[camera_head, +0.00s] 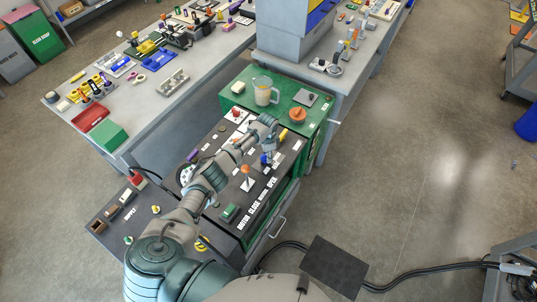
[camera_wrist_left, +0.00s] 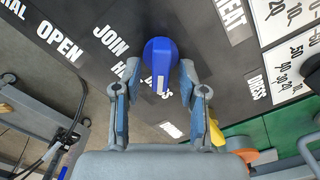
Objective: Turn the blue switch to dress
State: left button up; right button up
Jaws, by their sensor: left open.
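The blue switch (camera_head: 265,160) is on the dark top panel of the green cart. In the left wrist view the blue switch (camera_wrist_left: 160,55) has a round head and a narrower bar with a white line pointing toward the bottom of the picture. My left gripper (camera_wrist_left: 157,75) is open, with one finger on each side of the bar. Small gaps seem to show, so I cannot tell if it touches. The head view shows my left gripper (camera_head: 268,146) over the panel. Lettering beside the switch includes JOIN and HEAT; some is hidden behind the switch and finger. My right gripper is not in view.
An orange-topped lever (camera_head: 246,172) and a green switch (camera_head: 229,212) stand near my left arm on the panel. A clear jug (camera_head: 265,91) and an orange-brown pot (camera_head: 298,115) stand on the cart's green part. Open floor lies to the right.

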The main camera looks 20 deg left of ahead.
pick_arm(q)
notch_tip(320, 180, up, 12)
dwell(0.4)
jog(key=shift+w+f, duration=0.1)
jog(key=shift+f, duration=0.05)
